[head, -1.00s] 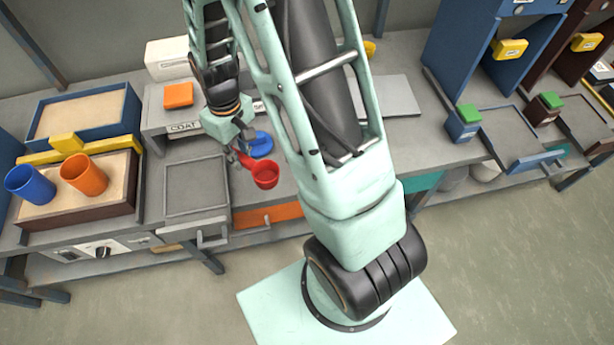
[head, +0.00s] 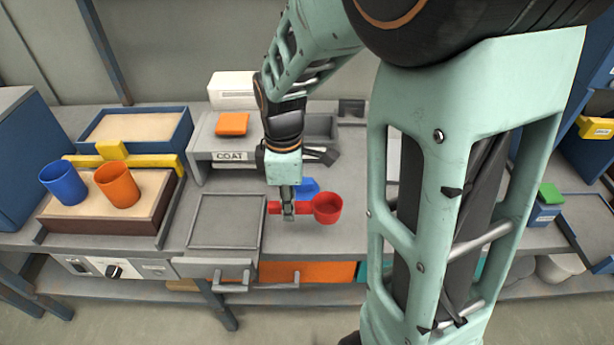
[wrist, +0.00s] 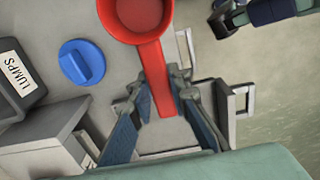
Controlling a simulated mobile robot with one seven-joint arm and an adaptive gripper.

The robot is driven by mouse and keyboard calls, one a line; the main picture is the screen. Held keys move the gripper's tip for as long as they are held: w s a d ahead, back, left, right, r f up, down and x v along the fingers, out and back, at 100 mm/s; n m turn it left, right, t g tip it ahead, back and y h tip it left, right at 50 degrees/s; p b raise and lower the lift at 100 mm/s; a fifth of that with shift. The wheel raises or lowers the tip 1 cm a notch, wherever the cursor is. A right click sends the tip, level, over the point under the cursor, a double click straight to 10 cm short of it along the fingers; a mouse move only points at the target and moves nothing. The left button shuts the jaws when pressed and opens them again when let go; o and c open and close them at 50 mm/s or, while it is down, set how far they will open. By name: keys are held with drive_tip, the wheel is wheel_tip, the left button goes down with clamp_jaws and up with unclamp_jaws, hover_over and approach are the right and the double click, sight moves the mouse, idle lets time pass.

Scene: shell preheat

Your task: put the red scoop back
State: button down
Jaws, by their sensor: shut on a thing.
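The red scoop (head: 328,208) is in my gripper (head: 288,210), above the grey bench in the head view. My gripper is shut on its handle, and the cup points right with its open side up. In the wrist view the handle of the scoop (wrist: 157,75) runs between the two fingers of my gripper (wrist: 167,95), and the cup is cut off at the top edge. The scoop looks clear of the bench, but its exact height I cannot tell.
A blue lid-like piece (wrist: 82,62) lies near the scoop, beside a bin labelled LUMPS (wrist: 15,80). Left on the bench are a grey tray (head: 226,222), an orange cup (head: 118,185) and a blue cup (head: 64,184). A COAT-labelled unit (head: 205,158) stands behind.

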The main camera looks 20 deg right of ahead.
drive_tip(key=b, duration=0.1)
hover_over(318, 228)
drive_tip(key=f, duration=0.6)
drive_tip(key=shift+s+a+f, duration=0.1)
drive_tip(key=shift+a+f, duration=0.1)
drive_tip(key=shift+f, duration=0.15)
drive_tip(key=shift+d+f+b, duration=0.2)
drive_tip(key=shift+f+b, duration=0.1)
drive_tip(key=shift+f, duration=1.4)
drive_tip(key=shift+f, duration=0.15)
drive_tip(key=c, duration=1.8)
unclamp_jaws()
wheel_tip(318, 228, up, 12)
drive_tip(key=shift+r+p, duration=0.15)
drive_tip(key=shift+p, duration=0.8)
